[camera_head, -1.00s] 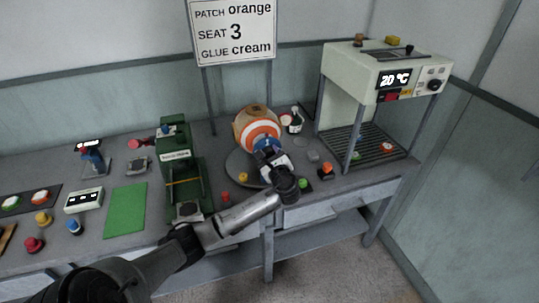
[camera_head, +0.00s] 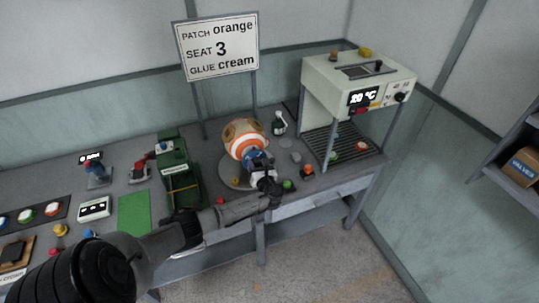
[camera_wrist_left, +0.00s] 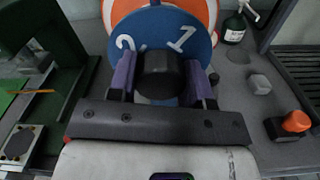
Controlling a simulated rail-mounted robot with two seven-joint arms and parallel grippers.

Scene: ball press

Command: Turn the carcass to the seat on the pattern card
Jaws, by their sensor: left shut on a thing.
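The carcass is a tan, orange and white ball (camera_head: 240,134) on a grey round base (camera_head: 229,180) near the middle of the bench. A blue disc (camera_wrist_left: 183,27) with the numbers 1 and 2 faces my left wrist camera, in front of the orange and white rings. My left gripper (camera_head: 259,168) is at this disc and shut on a black knob (camera_wrist_left: 160,76), with a purple finger on each side. Numbers other than 1 and 2 are hidden. The pattern card (camera_head: 217,46) reads patch orange, seat 3, glue cream. My right gripper is not in view.
A green press (camera_head: 178,175) stands left of the ball. A cream oven (camera_head: 345,85) showing 20 °C stands right, over a rack. A dark bottle (camera_head: 279,125), a grey block (camera_wrist_left: 258,84) and an orange button (camera_wrist_left: 296,121) are right of the ball. A green mat (camera_head: 134,212) lies left.

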